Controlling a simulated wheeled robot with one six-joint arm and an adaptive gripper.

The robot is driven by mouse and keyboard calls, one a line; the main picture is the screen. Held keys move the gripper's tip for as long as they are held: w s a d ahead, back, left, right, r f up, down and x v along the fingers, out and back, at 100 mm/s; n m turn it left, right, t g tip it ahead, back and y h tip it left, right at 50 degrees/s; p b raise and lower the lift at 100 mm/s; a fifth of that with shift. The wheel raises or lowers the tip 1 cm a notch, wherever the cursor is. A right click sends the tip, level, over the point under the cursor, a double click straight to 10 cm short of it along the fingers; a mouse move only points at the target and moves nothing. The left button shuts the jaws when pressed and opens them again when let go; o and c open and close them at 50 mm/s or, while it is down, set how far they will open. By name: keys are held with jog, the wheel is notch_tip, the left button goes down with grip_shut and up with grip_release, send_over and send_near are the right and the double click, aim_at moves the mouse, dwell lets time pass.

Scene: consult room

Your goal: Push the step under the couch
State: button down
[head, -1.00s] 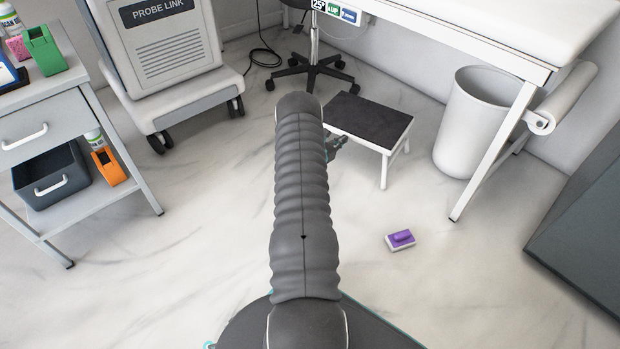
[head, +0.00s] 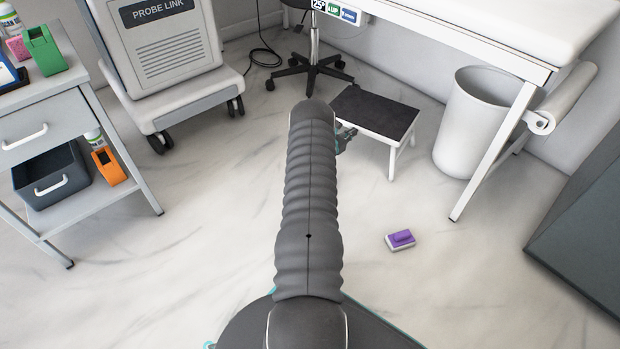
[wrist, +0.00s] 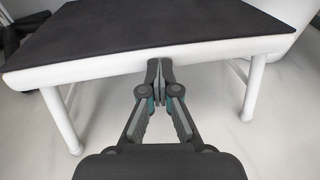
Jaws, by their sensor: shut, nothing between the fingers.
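The step (head: 375,114) is a low white stool with a black top and white legs. It stands upright on the floor in front of the couch (head: 480,40), partly at the couch's near edge. In the wrist view the step's white front edge (wrist: 215,50) runs across the picture. My gripper (wrist: 159,64) is shut and empty, with its fingertips at the middle of that edge, seemingly touching it. In the head view my arm hides most of the gripper (head: 348,136) beside the step's near left side.
A white bin (head: 470,125) stands right of the step, near a couch leg (head: 490,165). A wheeled stool base (head: 312,72) is behind the step. A purple and white box (head: 400,240) lies on the floor nearer me. A machine (head: 175,75) and cart (head: 75,150) stand left.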

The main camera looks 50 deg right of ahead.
aim_at(362, 125)
jog(key=shift+s+d+r, duration=0.1)
jog(key=shift+s+d, duration=0.1)
jog(key=shift+d, duration=1.35)
jog(key=shift+s+d+f, duration=0.1)
jog(key=shift+s+d, duration=0.1)
jog(key=shift+d, duration=1.4)
jog(key=shift+s+d+r, duration=0.1)
jog(key=shift+s+d, duration=0.1)
jog(key=shift+d, duration=1.35)
jog(key=shift+w+a+r+p, duration=0.1)
jog(key=shift+w+a+p, duration=0.05)
jog(key=shift+a+p, duration=0.55)
jog(key=shift+w+a+p, duration=0.1)
jog(key=shift+a+p, duration=0.35)
jog(key=shift+a, duration=0.3)
jog(key=shift+w+a+p, duration=0.15)
jog(key=shift+a+p, duration=0.6)
jog(key=shift+a, duration=0.85)
jog(key=shift+f, duration=0.2)
